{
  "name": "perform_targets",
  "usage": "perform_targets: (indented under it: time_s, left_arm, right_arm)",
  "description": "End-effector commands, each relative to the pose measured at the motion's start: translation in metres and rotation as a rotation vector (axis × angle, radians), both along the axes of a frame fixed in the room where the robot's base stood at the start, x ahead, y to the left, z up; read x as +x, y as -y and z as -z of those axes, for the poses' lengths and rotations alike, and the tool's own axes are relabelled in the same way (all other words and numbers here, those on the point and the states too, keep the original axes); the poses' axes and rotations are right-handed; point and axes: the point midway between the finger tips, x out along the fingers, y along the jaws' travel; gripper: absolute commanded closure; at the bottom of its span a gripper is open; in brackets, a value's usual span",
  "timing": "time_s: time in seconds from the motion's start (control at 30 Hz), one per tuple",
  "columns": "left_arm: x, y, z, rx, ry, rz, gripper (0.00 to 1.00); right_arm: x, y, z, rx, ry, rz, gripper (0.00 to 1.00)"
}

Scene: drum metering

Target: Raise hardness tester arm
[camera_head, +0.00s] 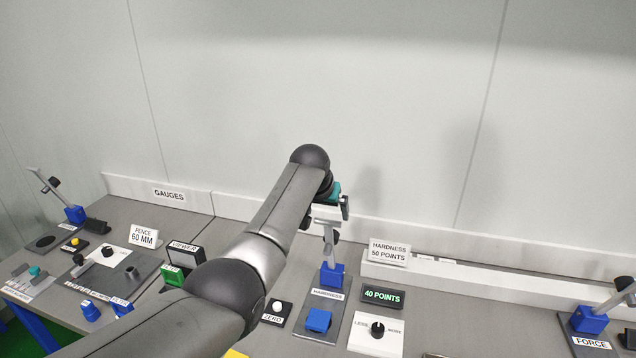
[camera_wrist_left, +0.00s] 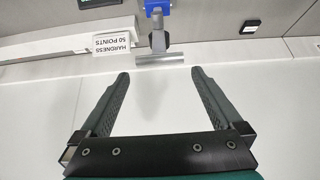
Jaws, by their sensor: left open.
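The hardness tester has a blue hinge block (camera_head: 332,276) on a grey base plate labelled HARDNESS. Its grey tester arm (camera_head: 328,243) stands steeply up from the block, with a black knob on it. In the left wrist view the tester arm (camera_wrist_left: 158,40) ends in a grey crossbar handle (camera_wrist_left: 160,60). My left gripper (camera_head: 343,208) is at the top of the tester arm, partly hidden by my own wrist. In the left wrist view my left gripper (camera_wrist_left: 160,74) is open, and the crossbar appears just beyond and between its fingertips. Contact is not visible. My right gripper is out of view.
A display (camera_head: 383,296) reads 40 POINTS; a sign (camera_head: 389,252) reads HARDNESS 50 POINTS. A LESS/MORE knob (camera_head: 377,329), ZERO button (camera_head: 277,307) and blue block (camera_head: 319,320) stand in front. The FORCE station (camera_head: 589,320) is at right, the viewer (camera_head: 184,254) at left. A wall stands behind.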

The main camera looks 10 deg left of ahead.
Motion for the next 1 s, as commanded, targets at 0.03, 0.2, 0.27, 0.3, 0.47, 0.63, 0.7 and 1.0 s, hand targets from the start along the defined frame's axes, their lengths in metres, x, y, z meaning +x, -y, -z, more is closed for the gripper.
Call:
perform_targets:
  time_s: [0.03,0.2,0.27,0.3,0.47,0.63,0.7,1.0]
  left_arm:
    - [-0.002,0.000,-0.006,0.000,0.004,0.000,0.00]
    - [-0.012,-0.001,-0.018,0.001,0.003,-0.001,0.00]
    - [-0.015,-0.001,-0.024,0.001,0.004,-0.001,0.00]
    - [-0.017,-0.001,-0.028,0.001,0.005,-0.001,0.00]
    - [-0.029,-0.002,-0.043,0.001,0.005,-0.001,0.00]
    - [-0.042,-0.002,-0.063,0.000,0.007,0.001,0.00]
    - [-0.047,-0.002,-0.073,0.000,0.009,0.000,0.00]
    - [-0.066,-0.003,-0.100,0.000,0.006,0.000,0.00]
  right_arm:
    - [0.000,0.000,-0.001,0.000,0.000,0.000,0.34]
    - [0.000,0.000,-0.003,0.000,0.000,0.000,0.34]
    - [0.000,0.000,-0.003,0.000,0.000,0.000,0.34]
    - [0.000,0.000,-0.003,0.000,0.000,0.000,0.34]
    - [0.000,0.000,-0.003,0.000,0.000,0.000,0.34]
    - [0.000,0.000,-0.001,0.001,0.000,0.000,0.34]
    - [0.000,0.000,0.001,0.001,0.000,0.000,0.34]
    - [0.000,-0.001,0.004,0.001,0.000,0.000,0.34]
